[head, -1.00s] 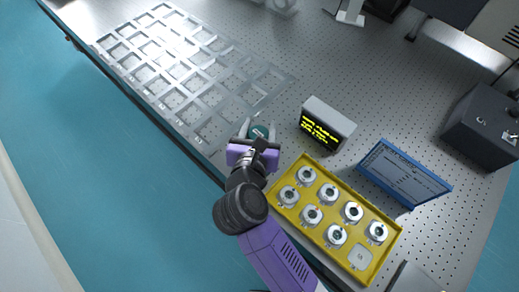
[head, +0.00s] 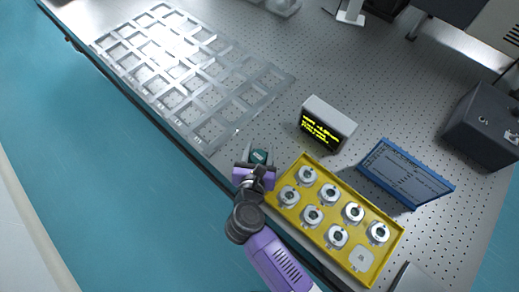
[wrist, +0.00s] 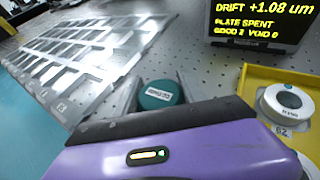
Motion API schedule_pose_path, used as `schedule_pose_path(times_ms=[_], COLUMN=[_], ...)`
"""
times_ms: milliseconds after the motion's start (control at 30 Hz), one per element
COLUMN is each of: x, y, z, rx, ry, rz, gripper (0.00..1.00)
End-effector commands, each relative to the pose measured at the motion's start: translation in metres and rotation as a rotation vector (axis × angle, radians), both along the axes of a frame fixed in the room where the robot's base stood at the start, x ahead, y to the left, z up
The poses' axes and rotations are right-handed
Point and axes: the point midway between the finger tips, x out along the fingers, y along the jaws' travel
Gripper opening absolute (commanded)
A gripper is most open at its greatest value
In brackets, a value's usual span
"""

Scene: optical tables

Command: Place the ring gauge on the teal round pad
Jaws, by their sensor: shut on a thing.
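My gripper (head: 258,160) is at the table's front edge, left of the yellow tray. It is shut on a teal round piece (head: 259,156) with a white label on top. In the wrist view this teal piece (wrist: 160,95) sits between the two grey fingers, its near side hidden by the purple gripper body. I cannot tell whether it is the ring gauge or the pad, or whether it touches the table. No separate teal pad shows. Several silver-white ring-shaped pieces (head: 331,194) with dark centres sit in the yellow tray.
The yellow tray (head: 291,223) has one empty place at its lower right. A display box (head: 328,122) and a blue-framed board (head: 403,173) stand behind it. A grey grid plate (head: 190,75) with open cells lies at the left. Bare perforated tabletop lies between.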

Motion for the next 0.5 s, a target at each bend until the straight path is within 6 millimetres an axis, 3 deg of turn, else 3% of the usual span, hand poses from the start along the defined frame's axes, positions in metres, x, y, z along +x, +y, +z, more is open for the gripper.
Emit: schedule_pose_path(times_ms=[233,267,367,500], x=[0.0003,0.0,0.0,0.0], y=[0.0,-0.0001,-0.0001,-0.0001], z=[-0.003,-0.0028,-0.0024,-0.0023], rx=[0.001,0.0,0.0,0.0], ry=[-0.001,0.0,0.0,0.0], rz=[0.0,0.0,0.0,0.0], gripper=[0.0,0.52,0.69,0.69])
